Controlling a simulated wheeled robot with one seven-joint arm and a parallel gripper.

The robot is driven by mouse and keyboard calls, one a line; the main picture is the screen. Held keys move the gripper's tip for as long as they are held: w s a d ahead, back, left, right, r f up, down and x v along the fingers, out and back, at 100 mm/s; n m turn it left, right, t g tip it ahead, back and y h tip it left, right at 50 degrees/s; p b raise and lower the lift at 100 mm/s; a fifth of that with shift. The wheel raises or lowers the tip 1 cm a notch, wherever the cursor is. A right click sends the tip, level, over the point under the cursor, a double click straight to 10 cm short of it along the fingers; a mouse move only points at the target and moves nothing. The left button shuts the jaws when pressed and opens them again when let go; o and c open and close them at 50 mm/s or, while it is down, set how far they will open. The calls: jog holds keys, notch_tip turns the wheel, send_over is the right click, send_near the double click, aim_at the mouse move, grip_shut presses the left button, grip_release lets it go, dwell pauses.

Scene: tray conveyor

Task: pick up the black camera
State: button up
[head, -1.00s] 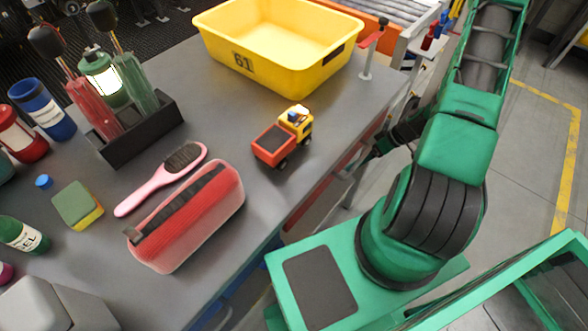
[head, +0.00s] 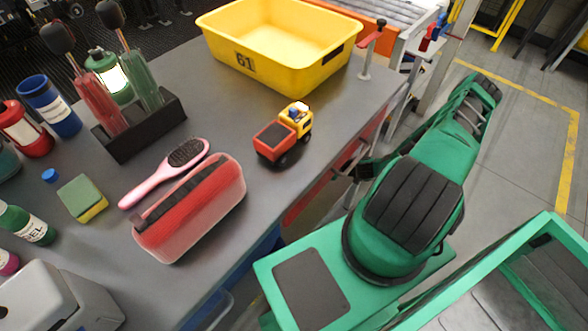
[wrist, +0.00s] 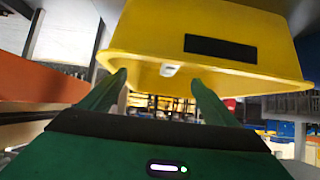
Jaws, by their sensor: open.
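I cannot make out a black camera in either view. My gripper (wrist: 158,80) shows in the wrist view with its two green fingers apart and nothing between them. The yellow bin (wrist: 200,40) fills the upper part of that view, beyond and above the fingertips. In the head view my green arm is at the right, beside the table, and the gripper itself is not clearly seen there.
The grey table (head: 235,110) holds the yellow bin (head: 290,84), a toy truck (head: 283,135), a red case (head: 190,210), a pink hairbrush (head: 160,180), a sponge (head: 82,198), a black box (head: 140,130) and several bottles. A red-topped post (head: 367,58) stands at the bin's right.

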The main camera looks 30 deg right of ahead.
jog(key=x, duration=1)
jog(key=shift+w+f, duration=0.1)
jog(key=c, duration=1.6)
